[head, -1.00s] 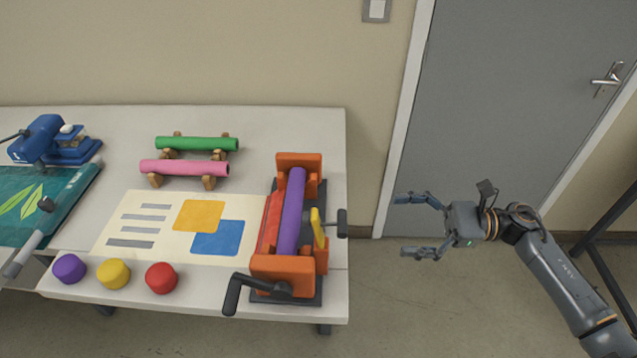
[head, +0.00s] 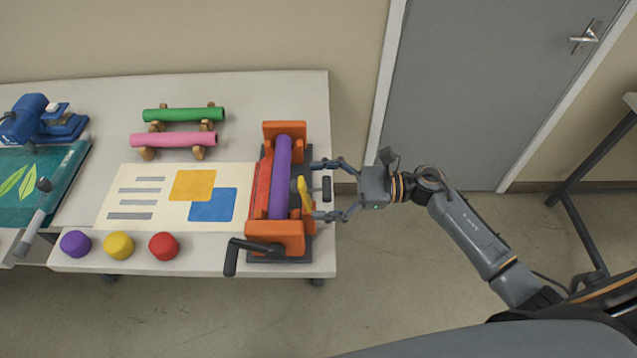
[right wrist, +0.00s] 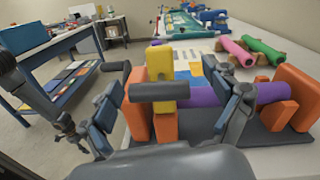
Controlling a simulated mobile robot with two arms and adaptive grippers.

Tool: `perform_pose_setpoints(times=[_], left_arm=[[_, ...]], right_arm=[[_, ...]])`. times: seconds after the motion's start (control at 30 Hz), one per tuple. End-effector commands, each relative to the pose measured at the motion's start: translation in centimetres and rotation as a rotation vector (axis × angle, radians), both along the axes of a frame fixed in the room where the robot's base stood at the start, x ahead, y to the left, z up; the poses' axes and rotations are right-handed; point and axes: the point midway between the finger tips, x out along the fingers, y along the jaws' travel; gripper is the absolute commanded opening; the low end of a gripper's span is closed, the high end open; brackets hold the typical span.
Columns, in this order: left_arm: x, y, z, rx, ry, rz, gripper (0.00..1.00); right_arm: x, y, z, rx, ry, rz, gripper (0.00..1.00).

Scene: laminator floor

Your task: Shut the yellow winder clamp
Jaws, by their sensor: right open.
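The yellow winder clamp (head: 306,194) is on the right side of the orange winder (head: 276,236), with a dark grip bar (head: 327,188) on its outer side. In the right wrist view, the yellow clamp (right wrist: 160,63) stands up behind the dark bar (right wrist: 158,91). My right gripper (head: 319,190) is open, its fingers on either side of the bar and clamp. The wrist view shows a gap between the bar and each finger. A purple roll (head: 280,178) lies in the winder. My left gripper is not in view.
A black crank (head: 236,256) juts from the winder's front. Purple, yellow and red knobs (head: 163,246) line the table's front edge. Green and pink rolls (head: 174,139) rest on wooden stands behind a printed sheet (head: 140,178). The floor right of the table is open.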

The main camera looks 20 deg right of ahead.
Motion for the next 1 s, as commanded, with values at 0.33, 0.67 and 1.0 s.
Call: perform_pose_setpoints(times=[0.33,0.67,1.0], left_arm=[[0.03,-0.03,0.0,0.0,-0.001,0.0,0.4],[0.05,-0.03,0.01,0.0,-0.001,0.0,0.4],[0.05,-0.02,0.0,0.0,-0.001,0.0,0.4]], right_arm=[[0.02,0.07,-0.05,0.0,0.001,-0.001,0.71],[0.0,0.06,-0.05,0.0,0.002,0.0,0.06],[0.01,0.06,-0.06,0.001,0.003,-0.001,0.01]])
